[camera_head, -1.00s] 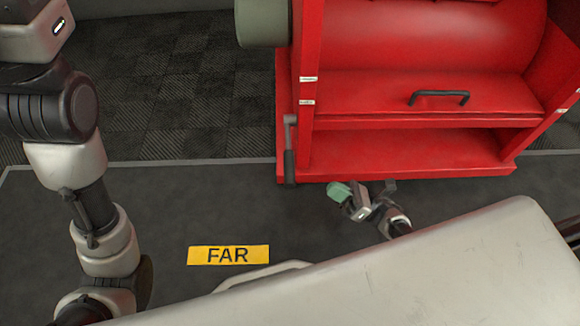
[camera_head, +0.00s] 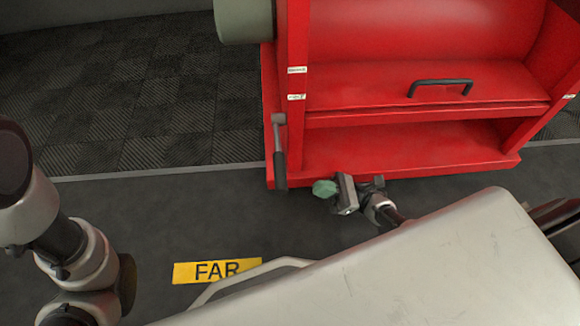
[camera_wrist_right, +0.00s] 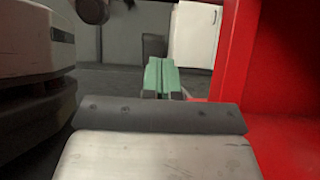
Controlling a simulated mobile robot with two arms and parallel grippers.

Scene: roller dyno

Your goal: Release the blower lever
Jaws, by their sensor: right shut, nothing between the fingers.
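The blower lever (camera_head: 280,155), a grey arm with a dark grip, hangs down at the left front edge of the red machine (camera_head: 430,150). My right gripper (camera_head: 323,188), with green fingertips, is just right of the lever's lower end in the head view, apart from it in the picture. In the right wrist view the green fingers (camera_wrist_right: 163,77) are together and hold nothing. I cannot clearly make out the lever in that view. My left arm shows at the left of the head view, but its gripper does not show.
The red machine's side panel (camera_wrist_right: 285,90) rises close on the right in the wrist view. A grey-green cylinder (camera_head: 243,20) juts left from the machine. A yellow FAR label (camera_head: 217,270) lies on the dark floor. The floor left of the lever is clear.

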